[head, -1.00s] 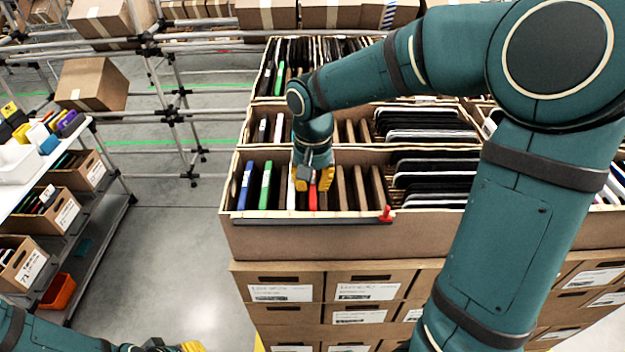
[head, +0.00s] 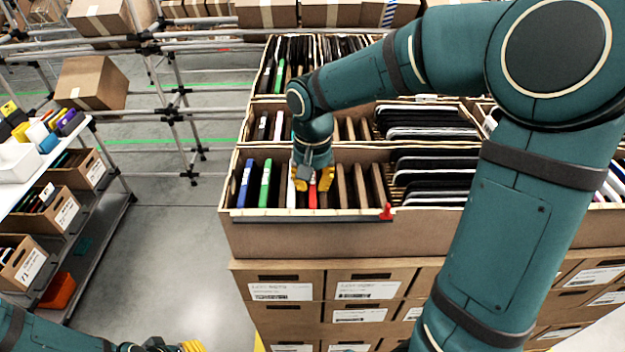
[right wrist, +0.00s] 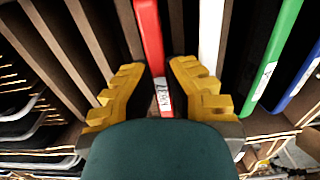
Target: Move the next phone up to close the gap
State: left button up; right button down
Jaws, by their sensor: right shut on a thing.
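A red phone (head: 312,196) stands upright in the front carton (head: 275,226). My right gripper (head: 313,182) reaches down into that carton, its yellow fingers on either side of the red phone and shut on it. The right wrist view shows the red phone (right wrist: 151,45) between the fingers, with a white label on its lower end. A white phone (head: 291,190) stands to its left in the head view, then a green one (head: 265,183) and a blue one (head: 246,183). My left gripper (head: 190,346) is cut off at the bottom edge; its opening is hidden.
Brown dividers (head: 360,186) stand right of the red phone. Dark phones (head: 435,180) lie stacked in the compartment further right. A red clip (head: 387,211) sits on the carton's front rim. A shelf cart (head: 95,240) stands at left, with clear floor between.

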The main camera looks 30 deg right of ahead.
jog(key=c, duration=1.1)
grip_release()
jog(key=shift+o, duration=0.2)
notch_tip(320, 180, up, 12)
notch_tip(320, 180, up, 7)
jog(key=p, duration=0.6)
